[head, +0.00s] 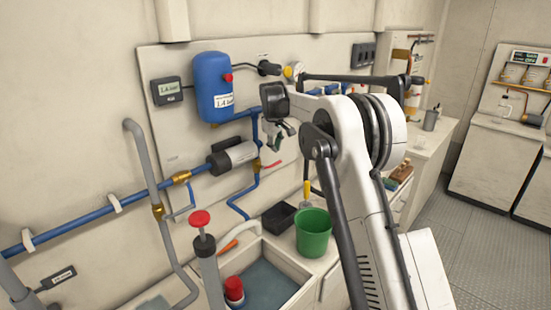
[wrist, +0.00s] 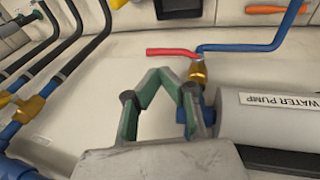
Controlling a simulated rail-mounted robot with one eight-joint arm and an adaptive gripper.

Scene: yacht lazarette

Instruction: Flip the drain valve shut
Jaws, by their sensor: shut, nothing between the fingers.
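The drain valve has a brass body (wrist: 198,74) with a red lever (wrist: 172,52), beside the water pump. In the wrist view the lever points left, roughly crosswise to the brass body. In the head view the red lever (head: 271,164) sticks out to the right of the brass body (head: 257,166). My gripper (head: 276,144) is above the lever there, and its green fingers (wrist: 170,82) are shut and empty. In the wrist view they appear just short of the brass body, apart from the lever.
The grey water pump (wrist: 268,115) lies right of the fingers in the wrist view. Blue pipe (wrist: 250,47) leaves the valve. A blue tank (head: 212,88) hangs on the wall panel. Below are a sink (head: 303,272), a black tray (head: 279,217) and a green bucket (head: 313,234).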

